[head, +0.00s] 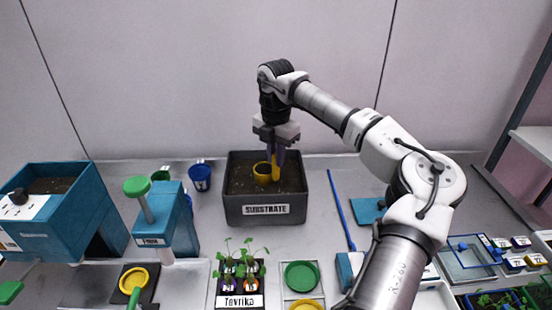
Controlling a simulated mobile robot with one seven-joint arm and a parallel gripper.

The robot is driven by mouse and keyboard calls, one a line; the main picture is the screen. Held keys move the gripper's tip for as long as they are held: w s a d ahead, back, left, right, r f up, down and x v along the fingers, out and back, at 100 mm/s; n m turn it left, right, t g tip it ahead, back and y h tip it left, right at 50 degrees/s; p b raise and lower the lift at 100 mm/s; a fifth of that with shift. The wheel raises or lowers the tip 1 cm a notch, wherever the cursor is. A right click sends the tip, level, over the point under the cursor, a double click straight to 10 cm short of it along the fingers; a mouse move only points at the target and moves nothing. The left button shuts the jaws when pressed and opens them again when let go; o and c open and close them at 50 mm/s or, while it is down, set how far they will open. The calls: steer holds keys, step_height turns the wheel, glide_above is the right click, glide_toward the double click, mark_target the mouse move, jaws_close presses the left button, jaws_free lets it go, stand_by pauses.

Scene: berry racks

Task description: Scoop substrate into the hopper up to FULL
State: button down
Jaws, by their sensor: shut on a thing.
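The dark grey bin labelled SUBSTRATE (237,211) stands at the back middle of the bench with brown substrate inside. My gripper (276,156) points down over this bin and is shut on the upright handle of a yellow scoop (262,174). The scoop's cup is upright inside the bin, at the substrate; I cannot tell how deep it sits or how much it holds. A teal box (97,208), apparently the hopper, stands at the far left with some brown substrate visible inside. Its FULL mark is not legible.
A teal dispenser (178,224) with a green knob stands between the hopper and the bin. A blue cup (200,178) is behind it. The Tevrika plant tray (240,299) is in front of the bin. A long blue-handled tool (339,210) lies right of the bin.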

step_height(320, 180, up, 4)
steer(key=shift+f+p, duration=0.15)
steer(key=shift+p, duration=0.7)
step_height(320, 180, up, 8)
